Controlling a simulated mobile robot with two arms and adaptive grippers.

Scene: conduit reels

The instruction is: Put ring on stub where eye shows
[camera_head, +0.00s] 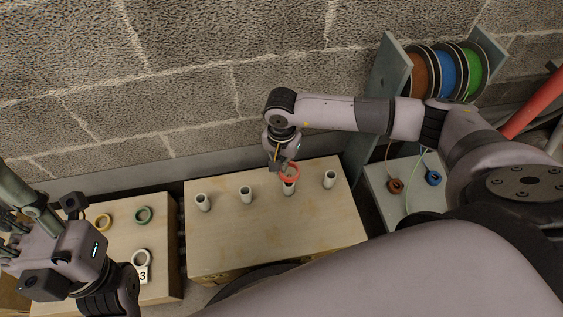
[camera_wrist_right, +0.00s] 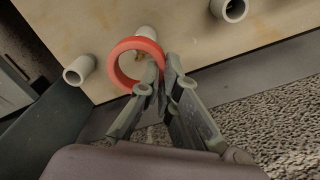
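A red ring (camera_head: 289,174) is held by my right gripper (camera_head: 281,165) over the third pale stub from the left (camera_head: 289,188). In the right wrist view the fingers (camera_wrist_right: 168,82) pinch one side of the red ring (camera_wrist_right: 117,61). A stub (camera_wrist_right: 146,32) shows behind the ring, with a small brownish spot near it, too small to name. I cannot tell whether the ring is around the stub. Other stubs stand upright in the row: the leftmost (camera_head: 203,203), the second (camera_head: 246,195) and the rightmost (camera_head: 330,180). My left gripper (camera_head: 14,226) is at the left edge, its fingertips unclear.
Brown, blue and green reels (camera_head: 447,70) stand at the back right. Lines run down to a grey box (camera_head: 409,192). A block wall is behind.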

